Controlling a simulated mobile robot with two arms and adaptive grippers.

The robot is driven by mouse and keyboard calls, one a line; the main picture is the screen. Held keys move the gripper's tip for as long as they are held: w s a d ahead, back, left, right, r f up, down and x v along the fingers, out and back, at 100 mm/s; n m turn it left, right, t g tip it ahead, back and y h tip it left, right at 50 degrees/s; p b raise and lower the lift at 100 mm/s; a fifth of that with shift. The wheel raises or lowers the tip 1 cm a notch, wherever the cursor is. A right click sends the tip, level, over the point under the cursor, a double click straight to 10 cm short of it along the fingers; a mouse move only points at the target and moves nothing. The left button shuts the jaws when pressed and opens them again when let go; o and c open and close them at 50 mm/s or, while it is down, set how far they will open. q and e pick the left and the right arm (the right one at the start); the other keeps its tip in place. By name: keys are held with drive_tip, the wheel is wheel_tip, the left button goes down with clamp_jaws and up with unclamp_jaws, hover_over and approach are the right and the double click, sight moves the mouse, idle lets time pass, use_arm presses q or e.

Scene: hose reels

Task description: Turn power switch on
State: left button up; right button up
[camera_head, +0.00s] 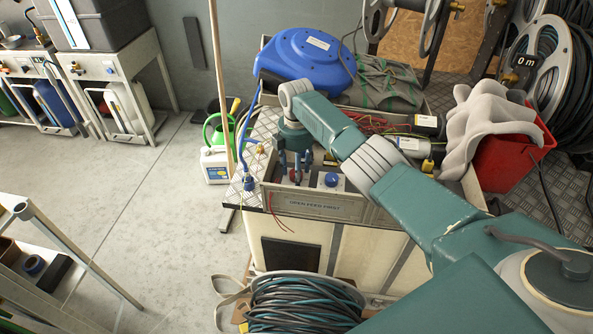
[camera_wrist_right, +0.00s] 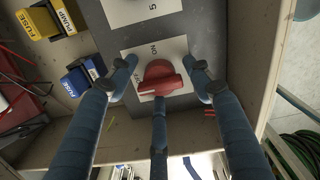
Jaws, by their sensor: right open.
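The power switch is a red rotary knob (camera_wrist_right: 160,80) on a white plate (camera_wrist_right: 180,50) marked "ON" in the right wrist view. Its bar lies roughly crosswise in that view. In the head view it is a small red spot (camera_head: 295,176) in the panel box, mostly hidden by my fingers. My right gripper (camera_head: 296,168) points down over it. In the right wrist view the gripper (camera_wrist_right: 161,88) is open, with two fingers on either side of the knob and one below it. Whether any finger touches the knob I cannot tell. My left gripper is not in view.
A blue knob (camera_head: 332,180) sits right of the switch, behind the box's front wall (camera_head: 320,207) marked "OPEN FEED FIRST". A yellow fuse block (camera_wrist_right: 48,20) and a blue fuse block (camera_wrist_right: 82,76) are nearby. A blue hose reel (camera_head: 306,60) stands behind. Open floor lies left.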

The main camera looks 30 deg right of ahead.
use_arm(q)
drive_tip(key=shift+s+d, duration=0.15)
use_arm(e)
drive_tip(key=shift+c, duration=0.5)
drive_tip(key=c, duration=0.8)
drive_tip(key=shift+c, duration=1)
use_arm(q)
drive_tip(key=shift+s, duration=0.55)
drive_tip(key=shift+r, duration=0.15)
use_arm(e)
drive_tip(key=shift+m, duration=0.3)
drive_tip(key=m+p, duration=0.2)
drive_tip(key=m, duration=0.1)
drive_tip(key=shift+r, duration=0.1)
drive_tip(key=m+p, duration=0.1)
drive_tip(key=m, duration=0.4)
drive_tip(key=m+p, duration=0.1)
drive_tip(key=m, duration=0.4)
drive_tip(key=shift+a, duration=0.1)
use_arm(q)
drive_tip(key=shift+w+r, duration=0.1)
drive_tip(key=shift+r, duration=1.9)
use_arm(e)
drive_tip(key=shift+o, duration=0.4)
drive_tip(key=shift+m, duration=2.1)
